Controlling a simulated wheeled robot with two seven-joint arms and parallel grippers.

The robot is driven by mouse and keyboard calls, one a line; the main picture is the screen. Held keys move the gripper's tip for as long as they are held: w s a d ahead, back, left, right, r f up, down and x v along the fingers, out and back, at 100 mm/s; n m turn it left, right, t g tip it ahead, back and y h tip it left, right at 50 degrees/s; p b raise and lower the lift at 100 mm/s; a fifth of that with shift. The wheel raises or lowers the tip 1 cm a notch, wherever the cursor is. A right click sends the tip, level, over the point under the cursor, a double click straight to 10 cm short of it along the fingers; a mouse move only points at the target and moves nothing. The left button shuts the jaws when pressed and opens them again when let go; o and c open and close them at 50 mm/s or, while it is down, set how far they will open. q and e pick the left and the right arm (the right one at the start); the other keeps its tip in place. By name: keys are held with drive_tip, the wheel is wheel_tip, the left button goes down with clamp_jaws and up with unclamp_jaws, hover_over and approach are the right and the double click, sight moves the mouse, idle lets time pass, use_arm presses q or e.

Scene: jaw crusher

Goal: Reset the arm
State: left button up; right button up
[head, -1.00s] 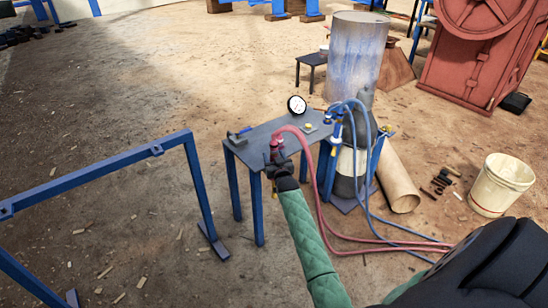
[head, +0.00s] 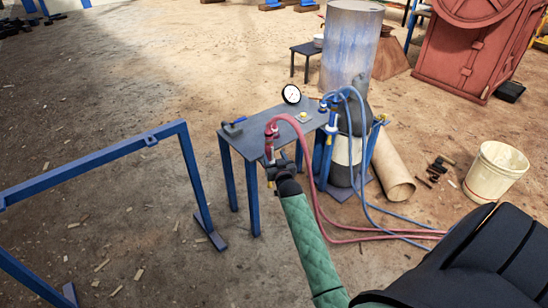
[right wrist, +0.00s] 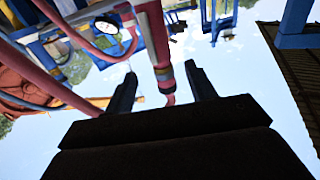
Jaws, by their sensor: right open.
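My right arm, in a green quilted sleeve, reaches up from the bottom in the head view. Its dark gripper (head: 274,162) is at the front right of the small blue-legged table (head: 255,138). The red hose (head: 291,118) arches over, its red end fitting (head: 270,131) just above the gripper. In the right wrist view the two fingers (right wrist: 160,70) stand apart, with the red hose fitting (right wrist: 164,75) seen in the gap between them. The fingers show no grip on it. My left gripper is not in view.
A pressure gauge (head: 291,94) stands at the table's back edge. Blue hoses (head: 362,130) run beside a dark gas cylinder (head: 345,150). A blue frame (head: 95,165) stands left, a white bucket (head: 496,172) right. Open dirt floor lies between frame and table.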

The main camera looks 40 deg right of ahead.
wheel_tip(320, 180, down, 4)
drive_tip(key=s+g+y, duration=0.1)
drive_tip(key=g, duration=0.3)
drive_tip(key=s+a+r+n+g+y+p, duration=0.1)
drive_tip(key=s+a+r+n+g+y, duration=0.15)
drive_tip(key=s+a, duration=0.7)
drive_tip(key=s+a+r+n+g+y, duration=0.15)
drive_tip(key=s+a+g, duration=0.25)
drive_tip(key=s+a, duration=0.55)
drive_tip(key=s+a+r+n+g+y+p, duration=0.1)
drive_tip(key=s+a+n+g+y+p, duration=0.1)
drive_tip(key=s+a, duration=1.3)
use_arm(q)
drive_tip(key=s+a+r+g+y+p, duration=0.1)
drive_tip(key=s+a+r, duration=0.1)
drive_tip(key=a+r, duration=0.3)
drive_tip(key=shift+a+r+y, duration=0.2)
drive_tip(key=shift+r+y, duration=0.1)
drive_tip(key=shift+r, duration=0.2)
use_arm(e)
drive_tip(key=s+a+f+g, duration=0.2)
drive_tip(key=s+f, duration=0.2)
drive_tip(key=s, duration=0.7)
drive_tip(key=shift+s, duration=0.2)
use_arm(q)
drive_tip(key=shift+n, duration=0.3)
use_arm(e)
drive_tip(key=shift+f+g, duration=0.1)
drive_tip(key=shift+g, duration=0.15)
